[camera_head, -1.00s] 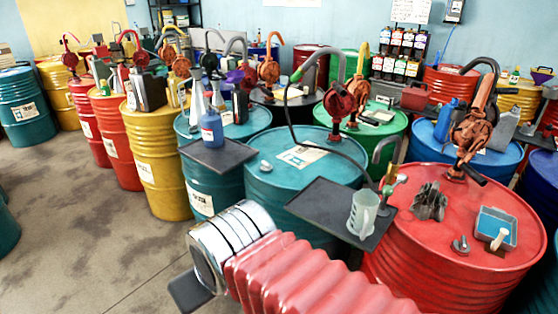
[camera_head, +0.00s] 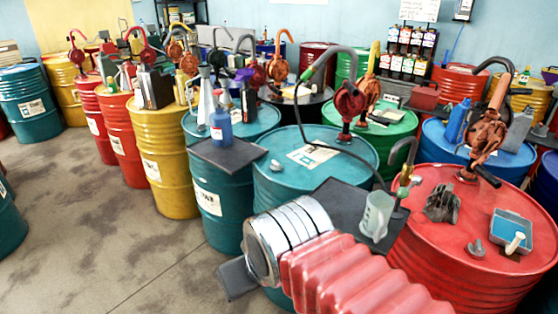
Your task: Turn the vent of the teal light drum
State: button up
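The nearer, lighter teal drum (camera_head: 262,194) stands mid-picture with a white label on its top. A small grey vent knob (camera_head: 275,165) sits near the left front of its lid. A red hand pump with a grey spout and dark hose stands at its back. My gripper (camera_head: 237,278) shows as a dark plate at the end of my chrome wrist and red bellows, low in front of the drum. It appears apart from the vent. Its fingers are mostly hidden, so its opening is unclear.
A dark tray (camera_head: 340,198) with a clear jug (camera_head: 377,215) juts out right of the teal drum. The red drum (camera_head: 440,243) carries a pump, a vent knob and a blue tray. Another teal drum (camera_head: 216,182) stands left, with a blue bottle (camera_head: 221,126). Bare floor lies left.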

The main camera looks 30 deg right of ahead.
aim_at(277, 166)
jog(key=u, duration=0.05)
jog(key=i, duration=1)
jog(key=z, duration=0.05)
